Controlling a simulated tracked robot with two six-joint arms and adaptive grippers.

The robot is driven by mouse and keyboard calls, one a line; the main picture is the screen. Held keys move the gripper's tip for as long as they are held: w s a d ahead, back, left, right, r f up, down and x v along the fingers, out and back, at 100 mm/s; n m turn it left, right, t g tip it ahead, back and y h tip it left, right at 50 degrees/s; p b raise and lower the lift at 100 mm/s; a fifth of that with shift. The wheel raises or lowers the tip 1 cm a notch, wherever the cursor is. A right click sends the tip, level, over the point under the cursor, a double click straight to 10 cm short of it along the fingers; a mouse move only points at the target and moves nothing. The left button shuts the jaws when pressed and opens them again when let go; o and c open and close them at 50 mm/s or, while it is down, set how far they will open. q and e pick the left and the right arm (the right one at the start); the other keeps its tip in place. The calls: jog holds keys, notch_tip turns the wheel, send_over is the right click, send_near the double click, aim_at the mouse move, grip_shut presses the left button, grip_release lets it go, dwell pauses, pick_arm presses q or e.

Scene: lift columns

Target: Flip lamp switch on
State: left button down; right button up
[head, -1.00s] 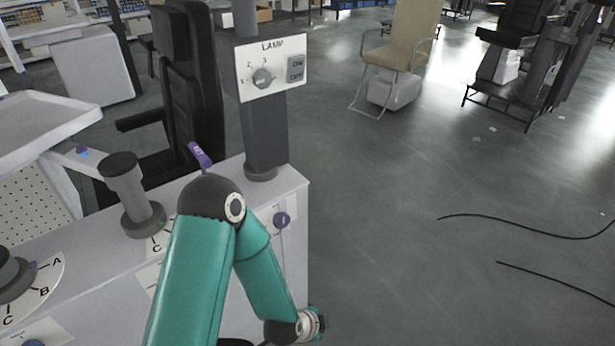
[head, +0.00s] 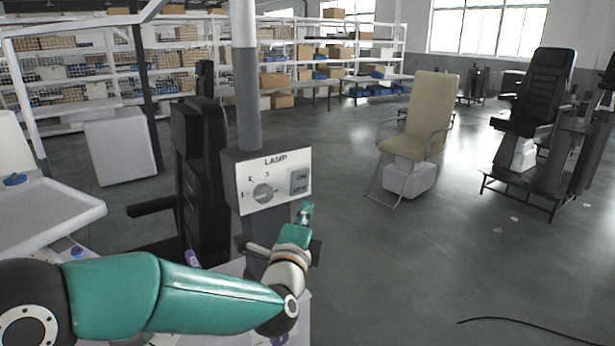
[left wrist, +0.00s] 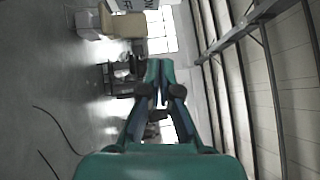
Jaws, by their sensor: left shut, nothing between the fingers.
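The lamp panel (head: 281,176) is a white plate marked LAMP on a grey box on a column. It carries a round dial (head: 263,193) at its middle and a grey ON/OFF rocker switch (head: 299,181) at its right, ON above OFF. My left gripper (head: 306,209) is shut and empty, pointing up just below the switch; I cannot tell its depth gap to the panel. In the left wrist view the gripper's fingers (left wrist: 154,75) meet at their tips, and part of the panel with ON/OFF lettering (left wrist: 140,4) shows sideways at the top edge. My right gripper is not in view.
The grey column (head: 247,95) rises above the panel box. A black chair (head: 197,165) stands behind it at the left. A beige chair (head: 425,115) stands at the right on open floor. A white tray (head: 50,215) is at the far left.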

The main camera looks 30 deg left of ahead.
aim_at(300, 182)
pick_arm(q)
jog(key=shift+w+f, duration=0.2)
jog(key=shift+r, duration=0.1)
jog(key=s+a+p+x, duration=0.1)
jog(key=p+x, duration=0.4)
jog(key=x, duration=0.7)
jog(key=shift+w+a, duration=0.25)
jog(key=shift+a, duration=0.7)
jog(key=shift+r, duration=0.2)
